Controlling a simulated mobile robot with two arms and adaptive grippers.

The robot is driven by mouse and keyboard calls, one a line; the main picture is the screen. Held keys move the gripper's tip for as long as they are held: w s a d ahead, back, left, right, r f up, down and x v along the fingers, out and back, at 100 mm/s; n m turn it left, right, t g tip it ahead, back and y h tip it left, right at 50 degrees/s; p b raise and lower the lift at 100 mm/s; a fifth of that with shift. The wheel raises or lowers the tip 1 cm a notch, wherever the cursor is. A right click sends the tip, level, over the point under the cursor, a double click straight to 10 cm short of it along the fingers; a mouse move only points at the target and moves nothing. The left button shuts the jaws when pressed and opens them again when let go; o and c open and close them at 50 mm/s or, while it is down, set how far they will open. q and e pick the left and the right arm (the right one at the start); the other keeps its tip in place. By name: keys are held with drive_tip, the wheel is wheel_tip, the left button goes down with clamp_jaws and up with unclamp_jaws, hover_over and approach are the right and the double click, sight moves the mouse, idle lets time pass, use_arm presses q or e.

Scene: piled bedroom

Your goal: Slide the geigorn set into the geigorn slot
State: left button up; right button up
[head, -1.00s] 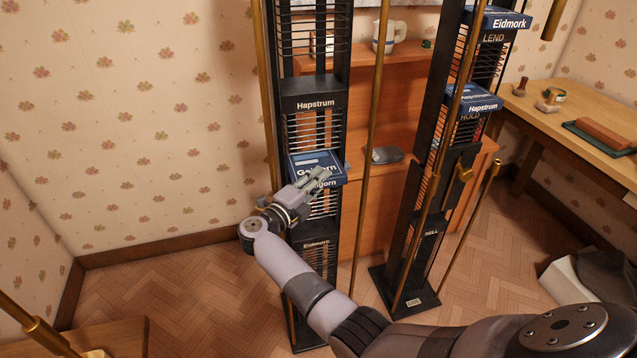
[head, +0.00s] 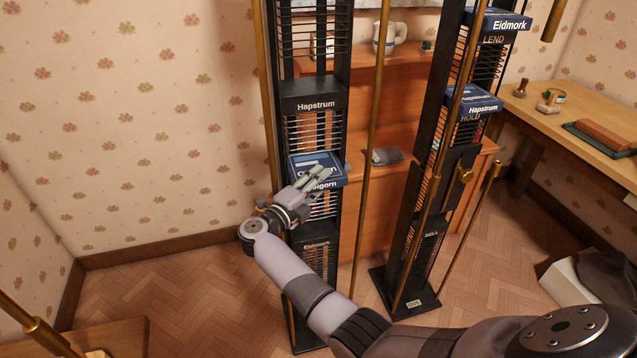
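The geigorn set (head: 327,160) is a blue box in the left black rack, above the Eidmork label. Its lettered front is partly covered by my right gripper, so only "eigorn" can be read. The geigorn slot (head: 340,193) is the rack level at the box; its own label is hidden or cannot be told apart from the box's lettering. How deep the box sits is hard to tell. My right gripper (head: 321,177) is at the box's front, its fingers close together and pointing at the rack, with nothing visible between them. My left gripper is out of view.
A brass pole (head: 370,130) stands right of the left rack. A second black rack (head: 418,235) holds blue boxes marked Eidmork (head: 507,19) and Hapstrum (head: 480,101). A wooden desk (head: 590,135) is at right.

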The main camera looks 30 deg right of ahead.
drive_tip(key=shift+a, duration=0.2)
drive_tip(key=shift+v, duration=1.5)
drive_tip(key=shift+o, duration=0.4)
drive_tip(key=o, duration=0.5)
drive_tip(key=shift+c, duration=0.2)
drive_tip(key=shift+o, duration=0.4)
drive_tip(key=o, duration=0.3)
drive_tip(key=shift+o, duration=0.6)
drive_tip(key=o, duration=0.3)
